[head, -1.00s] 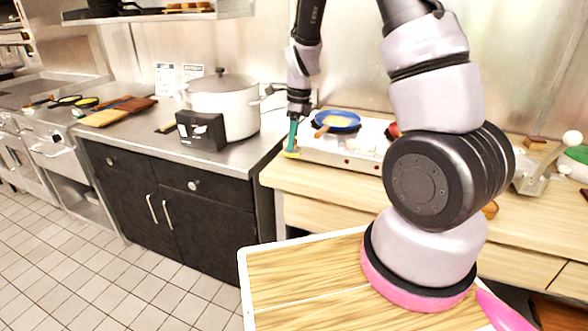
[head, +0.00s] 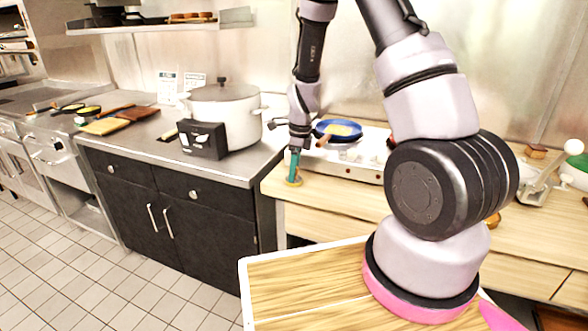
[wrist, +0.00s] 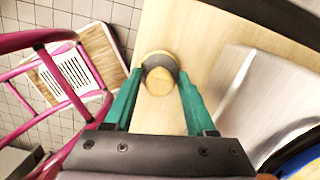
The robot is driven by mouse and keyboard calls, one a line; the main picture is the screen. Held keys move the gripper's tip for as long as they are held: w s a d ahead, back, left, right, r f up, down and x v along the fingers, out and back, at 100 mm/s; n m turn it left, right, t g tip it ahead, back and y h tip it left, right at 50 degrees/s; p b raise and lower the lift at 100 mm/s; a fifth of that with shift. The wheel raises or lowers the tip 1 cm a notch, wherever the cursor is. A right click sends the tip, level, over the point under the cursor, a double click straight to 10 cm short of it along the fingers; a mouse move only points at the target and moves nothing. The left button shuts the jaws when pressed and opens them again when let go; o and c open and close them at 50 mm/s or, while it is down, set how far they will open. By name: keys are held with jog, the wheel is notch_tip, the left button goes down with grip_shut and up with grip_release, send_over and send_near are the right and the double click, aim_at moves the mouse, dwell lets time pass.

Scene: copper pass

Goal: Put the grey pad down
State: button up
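My gripper (wrist: 161,75) points down, with its teal fingers closed on the sides of a small round thing. That thing is the grey pad (wrist: 160,64), a grey band with tan round parts above and below it in the wrist view. In the head view my gripper (head: 294,178) is at the front left corner of the wooden counter (head: 325,195). The pad's yellowish edge (head: 293,183) shows under the fingertips. It looks at or just above the counter top; I cannot tell if it touches.
A metal hob (head: 350,166) with a blue pan (head: 337,129) stands just behind my gripper. A large pot (head: 226,115) and a black box (head: 203,140) are on the steel counter to the left. A pink-framed cart (wrist: 65,85) is left in the wrist view.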

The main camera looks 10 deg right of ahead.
dwell(0.3)
jog(key=s+d+r+n+t, duration=0.1)
jog(key=s+r+n, duration=0.2)
jog(key=r, duration=0.6)
jog(key=s+d+r+n+t+y, duration=0.1)
jog(key=s+r+n, duration=0.1)
jog(key=r, duration=0.8)
jog(key=s+d+r+n+t, duration=0.1)
jog(key=s+d+r+n, duration=0.15)
jog(key=r, duration=0.65)
jog(key=s+r+n+t, duration=0.1)
jog(key=s+r+n, duration=0.3)
jog(key=s, duration=0.3)
jog(key=s+d+r+n+t, duration=0.1)
jog(key=s+r+n+t, duration=0.1)
jog(key=s+r+n, duration=0.3)
jog(key=s+n, duration=0.2)
jog(key=s, duration=0.1)
jog(key=shift+d+r+t, duration=0.15)
jog(key=shift+r+t, duration=0.1)
jog(key=shift+t, duration=0.05)
jog(key=shift+w, duration=0.1)
